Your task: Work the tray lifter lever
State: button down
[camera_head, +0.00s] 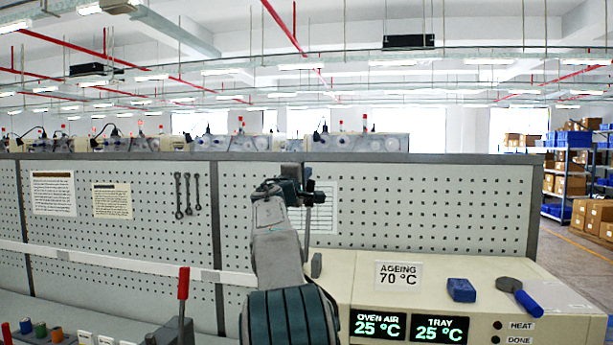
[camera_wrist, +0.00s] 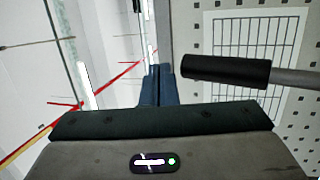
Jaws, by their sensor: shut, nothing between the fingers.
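A lever with a black grip (camera_wrist: 225,70) and a grey shaft (camera_wrist: 290,77) shows in the wrist view, just right of my fingertips. In the head view it stands about upright at the left end of the cream oven unit (camera_head: 355,285), partly hidden by my arm. My gripper (camera_wrist: 159,84) is shut and empty, with its fingertips close to the grip's free end. I cannot tell whether they touch it. A second lever with a red handle (camera_head: 183,283) stands at the lower left of the head view. No label naming either lever is readable.
A grey pegboard panel (camera_head: 420,205) with several wrenches (camera_head: 187,193) and notices stands behind. On the oven unit lie a blue block (camera_head: 461,290) and a blue-handled tool (camera_head: 519,296), beside an ageing sign (camera_head: 398,275). Displays on its front read 25 °C. Shelves with boxes stand far right.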

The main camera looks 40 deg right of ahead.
jog(key=s+a+r+b, duration=0.2)
jog(key=s+a+r, duration=0.3)
jog(key=a, duration=0.5)
jog(key=shift+s+a+r, duration=0.2)
jog(key=shift+s+r, duration=0.15)
jog(key=shift+r, duration=0.6)
jog(key=shift+f, duration=0.1)
